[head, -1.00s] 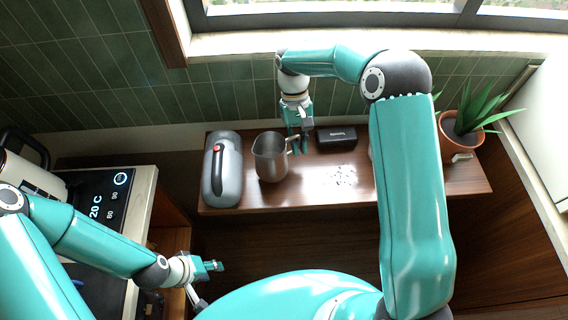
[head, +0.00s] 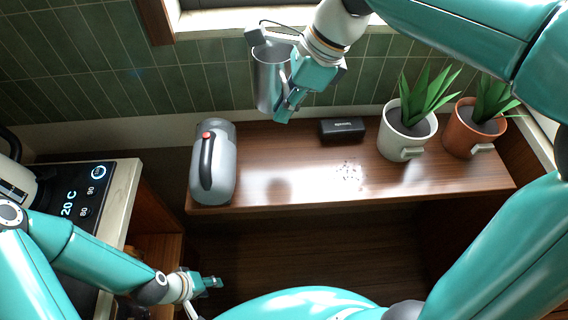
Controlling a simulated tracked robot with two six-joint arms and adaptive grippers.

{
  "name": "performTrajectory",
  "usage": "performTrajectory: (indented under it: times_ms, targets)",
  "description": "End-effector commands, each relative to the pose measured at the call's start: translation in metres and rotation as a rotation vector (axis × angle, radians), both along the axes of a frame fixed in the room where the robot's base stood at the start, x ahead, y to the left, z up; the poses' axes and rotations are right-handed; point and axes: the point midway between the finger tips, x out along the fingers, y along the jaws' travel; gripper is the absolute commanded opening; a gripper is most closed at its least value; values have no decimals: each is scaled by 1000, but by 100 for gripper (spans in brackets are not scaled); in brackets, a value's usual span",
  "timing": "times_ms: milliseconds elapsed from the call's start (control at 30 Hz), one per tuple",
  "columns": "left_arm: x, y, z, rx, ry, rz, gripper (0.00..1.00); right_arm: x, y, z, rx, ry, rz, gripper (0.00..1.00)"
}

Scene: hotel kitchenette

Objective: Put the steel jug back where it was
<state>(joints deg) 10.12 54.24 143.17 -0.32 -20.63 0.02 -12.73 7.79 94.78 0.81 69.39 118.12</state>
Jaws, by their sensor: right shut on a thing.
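The steel jug (head: 268,80) is in the air above the back of the wooden shelf (head: 300,191), in front of the green tiles. It looks upright. My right gripper (head: 287,108) is shut on the jug at its right side, where the handle is. A dark soft patch, like a shadow, lies on the shelf below. My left gripper (head: 212,283) is low at the left, below the shelf's front edge, with nothing visible in it; its finger gap is too small to judge.
A grey flask-like container (head: 222,165) with a red button stands at the shelf's left end. A black box (head: 342,130) lies at the back. Small specks (head: 348,170) lie on bare wood. A white pot plant (head: 405,135) and a terracotta pot plant (head: 470,130) stand at right.

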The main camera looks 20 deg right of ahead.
Motion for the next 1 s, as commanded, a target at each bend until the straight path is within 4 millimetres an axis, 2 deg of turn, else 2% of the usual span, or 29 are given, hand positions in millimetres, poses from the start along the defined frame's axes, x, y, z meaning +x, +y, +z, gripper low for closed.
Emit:
performTrajectory:
  times_ms: [33, 200, 367, 467, 800, 1000]
  targets:
    - [0, 0, -6, 0, 0, 0, 40, -4, 2, 2, 2, -7, -42, 0]
    - [0, 0, -11, 0, 0, 0, 40, -12, 3, 10, 1, -3, -154, 0]
    - [0, 0, -13, 0, 0, 0, 40, -14, 4, -1, 0, 2, -186, 0]
    - [0, 0, -16, 0, 0, 0, 40, -15, 3, -20, -1, 5, -188, 0]
    - [0, 0, -25, 0, 0, 0, 40, -15, 3, -106, -1, 5, -187, 0]
    - [0, 0, -27, 0, 0, 0, 40, -14, 3, -138, 0, 3, -187, 0]
